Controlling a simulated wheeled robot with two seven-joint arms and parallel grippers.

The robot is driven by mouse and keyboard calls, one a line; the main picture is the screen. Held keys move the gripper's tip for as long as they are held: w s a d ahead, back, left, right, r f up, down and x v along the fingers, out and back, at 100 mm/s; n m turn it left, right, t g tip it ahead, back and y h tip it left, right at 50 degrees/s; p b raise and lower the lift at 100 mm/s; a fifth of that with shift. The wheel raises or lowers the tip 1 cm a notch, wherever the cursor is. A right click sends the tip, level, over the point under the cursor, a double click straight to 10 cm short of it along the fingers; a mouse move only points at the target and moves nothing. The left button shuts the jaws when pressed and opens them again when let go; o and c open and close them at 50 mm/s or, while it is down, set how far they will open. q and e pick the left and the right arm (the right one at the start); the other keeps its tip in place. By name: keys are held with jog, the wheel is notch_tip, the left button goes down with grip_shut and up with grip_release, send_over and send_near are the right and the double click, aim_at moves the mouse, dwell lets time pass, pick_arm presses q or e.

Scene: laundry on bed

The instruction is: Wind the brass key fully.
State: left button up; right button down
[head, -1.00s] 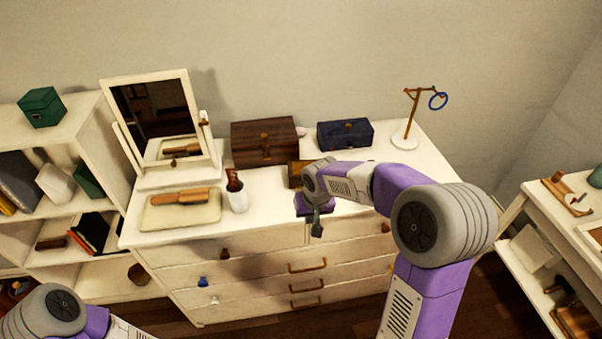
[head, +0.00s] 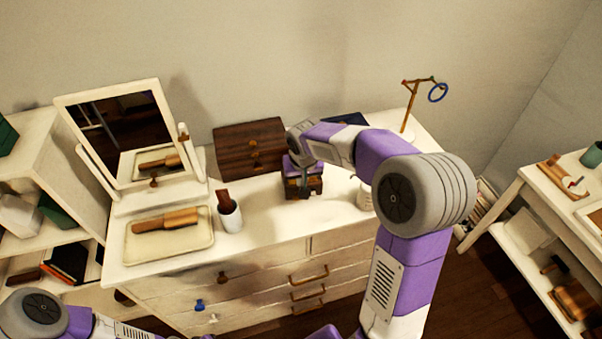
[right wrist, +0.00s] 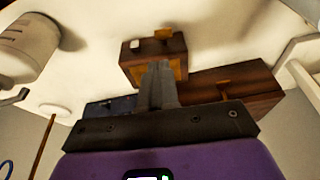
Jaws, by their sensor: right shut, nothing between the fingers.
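A small wooden box (head: 314,186) with a brass-coloured front panel stands on the white dresser top, partly hidden by my right gripper. In the right wrist view the same box (right wrist: 128,66) shows just past the fingertips, with small brass-coloured pieces (right wrist: 163,33) sticking out at its edge. One of these may be the key; I cannot make out its shape or turn. My right gripper (head: 304,190) is shut and empty, close in front of the box; I cannot tell whether it touches. It also shows in the right wrist view (right wrist: 158,66). My left gripper is out of frame.
A larger brown box (head: 235,150) and a dark blue box (head: 345,119) stand behind. A ring stand (head: 411,105) stands at the back right.

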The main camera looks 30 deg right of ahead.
jog(key=x, duration=0.2)
jog(key=b+x, duration=0.1)
jog(key=x, duration=0.2)
jog(key=s+x, duration=0.1)
jog(key=x, duration=0.1)
jog(key=shift+w+a+f+b, duration=0.15)
jog(key=shift+f+b, duration=0.15)
jog(key=shift+f, duration=0.15)
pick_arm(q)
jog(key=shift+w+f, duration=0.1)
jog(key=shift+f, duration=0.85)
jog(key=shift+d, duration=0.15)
